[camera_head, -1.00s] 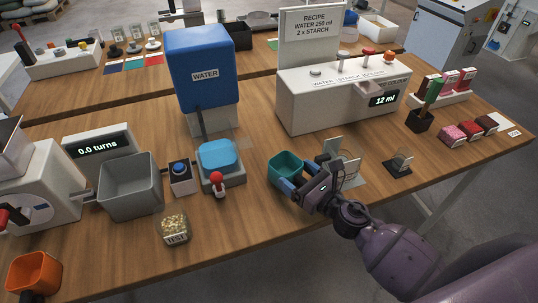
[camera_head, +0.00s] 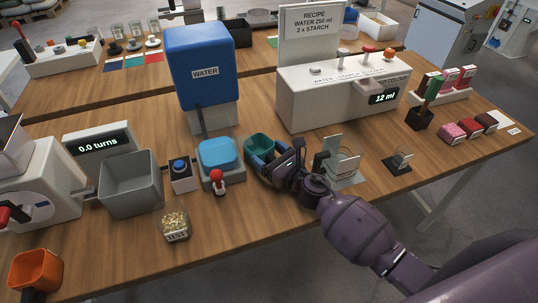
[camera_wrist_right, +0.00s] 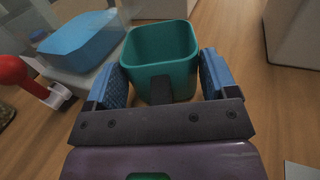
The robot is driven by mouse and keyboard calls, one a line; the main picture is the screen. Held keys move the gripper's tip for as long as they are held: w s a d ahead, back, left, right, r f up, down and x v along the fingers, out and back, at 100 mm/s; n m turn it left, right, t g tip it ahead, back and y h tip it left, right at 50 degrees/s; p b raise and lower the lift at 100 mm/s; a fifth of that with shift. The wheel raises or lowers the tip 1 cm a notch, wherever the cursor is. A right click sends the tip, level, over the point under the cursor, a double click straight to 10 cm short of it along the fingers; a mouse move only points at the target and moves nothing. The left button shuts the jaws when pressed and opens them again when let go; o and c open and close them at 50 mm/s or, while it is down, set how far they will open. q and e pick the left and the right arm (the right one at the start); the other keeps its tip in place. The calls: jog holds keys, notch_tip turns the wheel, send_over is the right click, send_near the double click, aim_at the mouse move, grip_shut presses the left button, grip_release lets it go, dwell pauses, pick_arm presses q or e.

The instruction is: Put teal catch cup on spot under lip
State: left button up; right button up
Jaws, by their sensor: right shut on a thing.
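The teal catch cup (camera_head: 259,146) is an open, square-sided cup, upright in front of and to the right of the blue water tank. My right gripper (camera_head: 266,162) is shut on it, with one blue finger pad on either side. In the right wrist view the cup (camera_wrist_right: 162,50) sits between the pads of the gripper (camera_wrist_right: 163,82). I cannot tell whether its base touches the table. I cannot make out the lip or the spot under it with certainty. My left gripper is out of view.
The blue water tank (camera_head: 199,65) stands behind. A blue-topped scale-like block (camera_head: 219,152) with a red-knobbed part is close left of the cup. A clear vessel on a metal stand (camera_head: 343,168) is to the right. The white dosing station (camera_head: 318,98) stands behind right.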

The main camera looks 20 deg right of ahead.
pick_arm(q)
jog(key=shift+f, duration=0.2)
pick_arm(e)
jog(key=shift+f, duration=0.1)
jog(key=o, duration=0.7)
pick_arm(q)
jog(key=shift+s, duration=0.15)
pick_arm(e)
jog(key=shift+r, duration=0.25)
jog(key=b+v, duration=0.1)
jog(key=v, duration=0.9)
jog(key=shift+s+d+f, duration=0.15)
jog(key=shift+s, duration=0.1)
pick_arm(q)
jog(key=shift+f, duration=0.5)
pick_arm(e)
jog(key=shift+v, duration=0.75)
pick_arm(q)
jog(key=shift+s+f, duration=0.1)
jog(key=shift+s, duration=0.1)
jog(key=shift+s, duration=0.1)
